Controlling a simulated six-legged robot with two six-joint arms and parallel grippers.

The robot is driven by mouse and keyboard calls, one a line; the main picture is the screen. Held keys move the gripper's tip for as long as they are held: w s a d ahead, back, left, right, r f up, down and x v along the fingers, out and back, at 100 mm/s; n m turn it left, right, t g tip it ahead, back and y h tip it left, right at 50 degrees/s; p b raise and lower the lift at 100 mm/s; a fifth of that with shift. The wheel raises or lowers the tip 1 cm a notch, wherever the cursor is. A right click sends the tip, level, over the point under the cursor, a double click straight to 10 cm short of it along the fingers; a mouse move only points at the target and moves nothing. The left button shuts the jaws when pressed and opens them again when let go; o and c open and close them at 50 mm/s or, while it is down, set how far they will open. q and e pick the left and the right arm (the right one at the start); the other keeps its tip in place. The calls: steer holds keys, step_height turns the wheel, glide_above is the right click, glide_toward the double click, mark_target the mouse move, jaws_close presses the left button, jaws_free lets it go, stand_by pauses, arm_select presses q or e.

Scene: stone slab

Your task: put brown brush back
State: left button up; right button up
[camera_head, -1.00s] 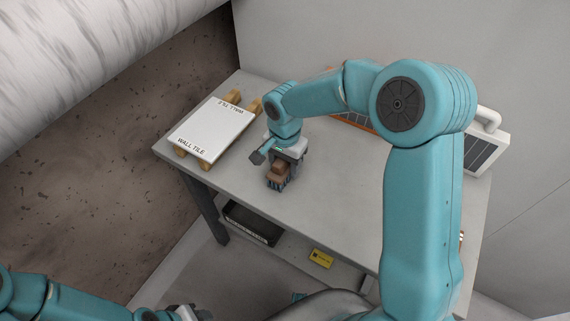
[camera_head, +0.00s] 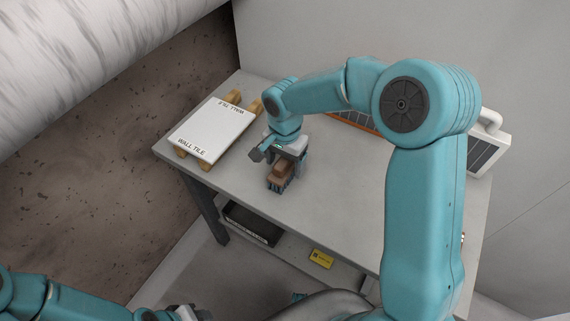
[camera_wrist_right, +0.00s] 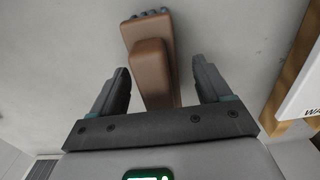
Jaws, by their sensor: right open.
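The brown brush (camera_head: 283,172) is on the grey stone slab table, under my right gripper (camera_head: 284,172). In the right wrist view the brush (camera_wrist_right: 150,62) has a brown body with a raised brown block and blue-grey bristle tips at its far end. My right gripper (camera_wrist_right: 161,85) is open, with one finger on each side of the brush's near part and a gap on both sides. My left gripper (camera_head: 186,313) shows only partly at the bottom edge of the head view, and its jaws cannot be made out.
A white wall tile (camera_head: 212,131) lies on wooden blocks (camera_head: 197,160) at the table's left. A panelled white unit (camera_head: 489,142) stands at the back right. A black bin (camera_head: 252,222) and a yellow box (camera_head: 321,259) are on the shelf below. The table's middle (camera_head: 335,190) is clear.

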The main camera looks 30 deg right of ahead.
step_height(320, 180, up, 11)
steer(key=shift+s+f, duration=0.15)
steer(key=shift+f, duration=0.05)
steer(key=shift+s+f, duration=0.1)
stand_by(0.5)
